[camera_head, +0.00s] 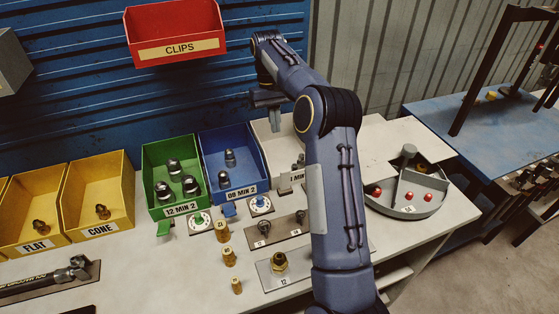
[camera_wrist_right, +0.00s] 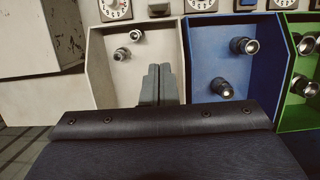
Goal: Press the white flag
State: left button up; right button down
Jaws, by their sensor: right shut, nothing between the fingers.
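The white flag (camera_head: 285,184) is a small pale tab at the front of the white bin (camera_head: 262,135), partly beside my right arm. In the wrist view a greyish tab, which looks like the flag (camera_wrist_right: 158,8), shows at the top edge beyond the white bin (camera_wrist_right: 102,60). My right gripper (camera_head: 276,127) points down over the back part of the white bin, apart from the flag. Its fingers (camera_wrist_right: 158,72) are closed together and empty. My left gripper is not in view.
A blue bin (camera_head: 208,143) and a green bin (camera_head: 148,157) with fittings stand left of the white bin, with a blue flag (camera_head: 229,209) and a green flag (camera_head: 164,228) in front. A red CLIPS bin (camera_head: 170,20) hangs above. A grey tray (camera_head: 418,208) lies at right.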

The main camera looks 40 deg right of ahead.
send_near(285, 180)
jog(key=w+f, duration=0.1)
jog(key=f, duration=0.1)
jog(key=w+d+f, duration=0.1)
jog(key=w+f, duration=0.2)
jog(key=shift+d+f, duration=0.3)
jog(key=shift+d, duration=0.1)
jog(key=s, duration=0.1)
jog(key=s+a, duration=0.1)
jog(key=s, duration=0.1)
jog(key=shift+s+p, duration=0.15)
jog(key=shift+p, duration=0.15)
jog(key=shift+s+f, duration=0.1)
jog(key=shift+s, duration=0.05)
jog(key=shift+a, duration=0.1)
